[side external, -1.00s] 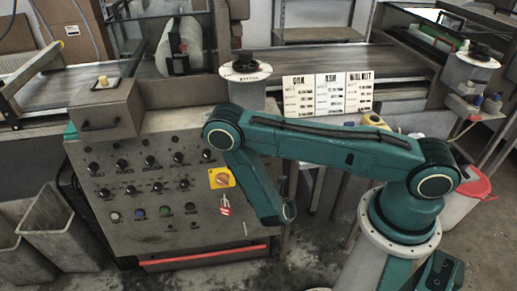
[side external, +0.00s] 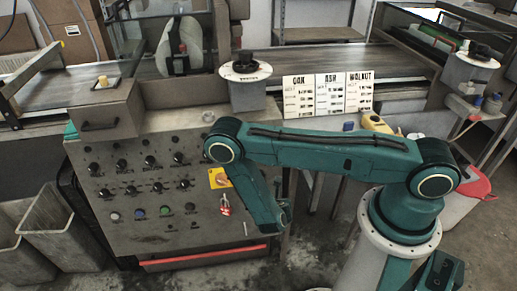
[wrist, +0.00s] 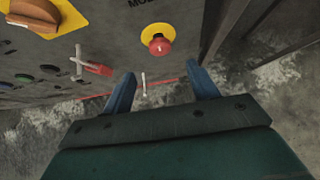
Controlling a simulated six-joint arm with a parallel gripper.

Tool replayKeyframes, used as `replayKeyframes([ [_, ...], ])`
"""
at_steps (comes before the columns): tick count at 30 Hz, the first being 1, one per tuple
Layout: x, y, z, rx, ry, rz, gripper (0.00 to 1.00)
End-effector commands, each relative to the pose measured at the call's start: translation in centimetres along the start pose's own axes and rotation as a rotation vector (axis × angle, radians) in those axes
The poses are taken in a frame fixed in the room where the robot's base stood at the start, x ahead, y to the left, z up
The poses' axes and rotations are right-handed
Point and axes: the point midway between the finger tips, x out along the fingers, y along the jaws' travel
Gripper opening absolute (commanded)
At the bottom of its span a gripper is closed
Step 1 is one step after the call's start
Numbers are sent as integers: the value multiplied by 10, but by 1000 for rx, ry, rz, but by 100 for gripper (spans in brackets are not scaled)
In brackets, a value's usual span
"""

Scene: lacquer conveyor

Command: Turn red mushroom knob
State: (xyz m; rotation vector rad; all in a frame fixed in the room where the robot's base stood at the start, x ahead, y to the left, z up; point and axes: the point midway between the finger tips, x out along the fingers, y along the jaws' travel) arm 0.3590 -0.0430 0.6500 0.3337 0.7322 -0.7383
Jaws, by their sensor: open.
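The red mushroom knob (wrist: 160,45) stands out from a round yellow plate (wrist: 154,32) on the grey panel in the wrist view. In the side view I cannot see it; my arm covers part of the panel's right side. My gripper (wrist: 161,70) is open and empty, its two blue fingers spread apart. In the wrist picture the knob lies just beyond the fingertips, roughly midway between them. I cannot tell how much gap is left in depth.
The control panel (side external: 150,225) carries several black knobs and coloured buttons. A yellow rotary switch (wrist: 48,14) and a red tag or padlock (wrist: 98,69) are left of the knob. A small metal pin (wrist: 144,84) sticks out below it. Two grey bins (side external: 65,235) stand left.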

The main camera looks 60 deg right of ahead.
Motion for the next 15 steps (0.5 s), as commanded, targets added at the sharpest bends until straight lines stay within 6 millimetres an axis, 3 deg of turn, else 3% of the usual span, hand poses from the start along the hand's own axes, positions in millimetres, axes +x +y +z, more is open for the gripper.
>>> replayKeyframes([
  [15,71,0,0,4,0,0,59],
])
